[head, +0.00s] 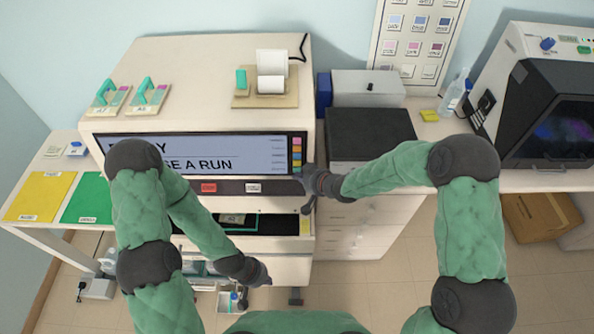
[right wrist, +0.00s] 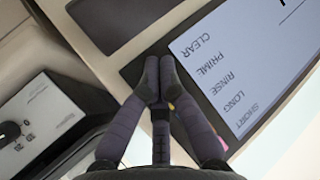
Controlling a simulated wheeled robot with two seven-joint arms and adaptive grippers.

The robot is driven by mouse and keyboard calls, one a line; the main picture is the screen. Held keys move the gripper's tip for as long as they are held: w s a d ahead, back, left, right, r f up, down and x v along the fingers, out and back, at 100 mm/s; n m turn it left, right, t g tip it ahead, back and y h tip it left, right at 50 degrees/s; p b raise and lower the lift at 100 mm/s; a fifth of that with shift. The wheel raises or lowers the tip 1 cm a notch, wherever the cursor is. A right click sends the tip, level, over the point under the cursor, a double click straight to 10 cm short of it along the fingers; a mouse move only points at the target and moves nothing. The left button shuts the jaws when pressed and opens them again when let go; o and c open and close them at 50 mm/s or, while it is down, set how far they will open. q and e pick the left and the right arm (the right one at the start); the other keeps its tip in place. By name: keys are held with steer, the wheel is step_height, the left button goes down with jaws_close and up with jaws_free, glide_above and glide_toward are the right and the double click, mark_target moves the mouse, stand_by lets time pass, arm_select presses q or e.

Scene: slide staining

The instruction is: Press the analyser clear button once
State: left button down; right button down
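The analyser (head: 215,75) stands left of centre in the head view; its screen (head: 240,152) reads "A RUN" where my left arm does not cover it. A column of coloured buttons (head: 297,150) runs along the screen's right edge. In the right wrist view the screen (right wrist: 245,75) shows the labels CLEAR, PRIME, RINSE, LONG and SHORT. My right gripper (head: 304,180), also in the right wrist view (right wrist: 158,62), has its fingers together, tips by the CLEAR label. The clear button is hidden behind them; contact cannot be told. My left gripper (head: 264,278) is low before the analyser, fingers unclear.
A red button (head: 209,188) and a pale button (head: 253,188) sit below the screen. An open drawer (head: 265,224) is beneath them. A black-topped box (head: 370,132) stands right of the analyser. Yellow (head: 40,196) and green (head: 88,199) mats lie at left.

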steer(key=shift+s+r, duration=0.1)
steer(key=shift+s, duration=0.2)
steer(key=s, duration=0.2)
steer(key=s+r, duration=0.1)
steer(key=s, duration=0.2)
stand_by(0.4)
steer(key=shift+w, duration=0.1)
stand_by(0.6)
steer(key=s+d+f+m+g+h+b, duration=0.1)
steer(key=s+d+f+m+g+b, duration=0.25)
steer(key=f, duration=0.65)
steer(key=s+d+f+h+b, duration=0.1)
steer(key=s+d+f+b, duration=0.1)
steer(key=s+f+b, duration=0.6)
steer(key=s+d+f+m+g+h+b, duration=0.1)
steer(key=s+d+f+m+g+b, duration=0.1)
steer(key=s+f, duration=0.9)
step_height(320, 180, down, 4)
steer(key=shift+s+d+r+m+g, duration=0.2)
steer(key=shift+d+m+g, duration=0.25)
steer(key=shift+d+g, duration=0.4)
steer(key=shift+a, duration=0.1)
